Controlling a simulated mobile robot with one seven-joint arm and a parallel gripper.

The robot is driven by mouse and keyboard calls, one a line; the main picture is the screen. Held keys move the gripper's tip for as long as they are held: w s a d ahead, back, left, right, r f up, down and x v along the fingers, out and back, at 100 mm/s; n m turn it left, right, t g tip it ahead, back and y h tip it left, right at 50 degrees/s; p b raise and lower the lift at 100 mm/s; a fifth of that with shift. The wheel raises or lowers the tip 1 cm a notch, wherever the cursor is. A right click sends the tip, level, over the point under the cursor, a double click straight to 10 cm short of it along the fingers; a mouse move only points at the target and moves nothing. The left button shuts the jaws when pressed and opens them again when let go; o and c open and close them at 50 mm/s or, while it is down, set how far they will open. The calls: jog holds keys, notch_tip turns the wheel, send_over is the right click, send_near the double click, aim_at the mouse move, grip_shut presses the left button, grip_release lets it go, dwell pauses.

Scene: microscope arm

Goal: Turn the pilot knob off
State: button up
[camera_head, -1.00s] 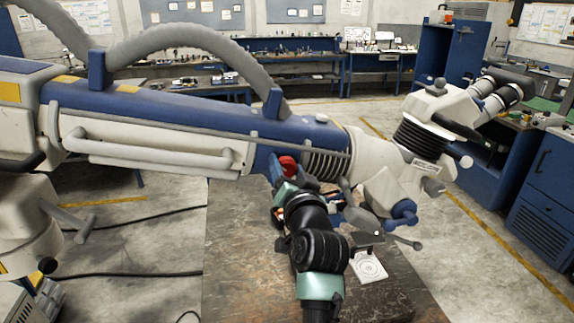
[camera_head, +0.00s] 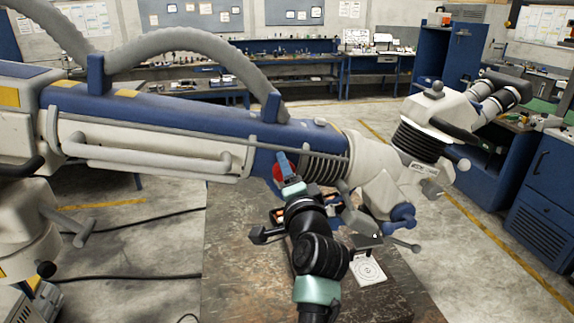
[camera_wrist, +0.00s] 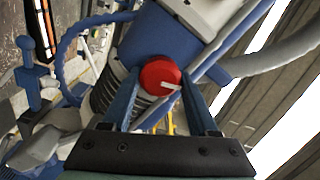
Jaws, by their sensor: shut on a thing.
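The pilot knob (camera_wrist: 159,76) is a round red knob with a white pointer mark, set on the blue part of the microscope arm (camera_wrist: 172,38). In the wrist view the pointer aims to the right and slightly up. My gripper (camera_wrist: 160,86) has its two blue fingers on either side of the knob, shut on it. In the head view the red knob (camera_head: 277,173) shows only in part, on the underside of the blue arm. A blue finger of my gripper (camera_head: 284,165) covers some of it.
The ribbed grey bellows (camera_head: 323,168) lies just right of the knob. Below it are a grey lever and the stage with a white target card (camera_head: 368,271). A brown worktable (camera_head: 240,270) lies under the arm. A grey hose (camera_head: 190,42) arches above.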

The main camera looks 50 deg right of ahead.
jog(key=shift+f, duration=0.1)
dwell(0.5)
jog(key=o, duration=1.4)
jog(key=shift+c, duration=0.2)
jog(key=b+v, duration=0.4)
jog(key=v, duration=0.9)
jog(key=shift+b, duration=0.35)
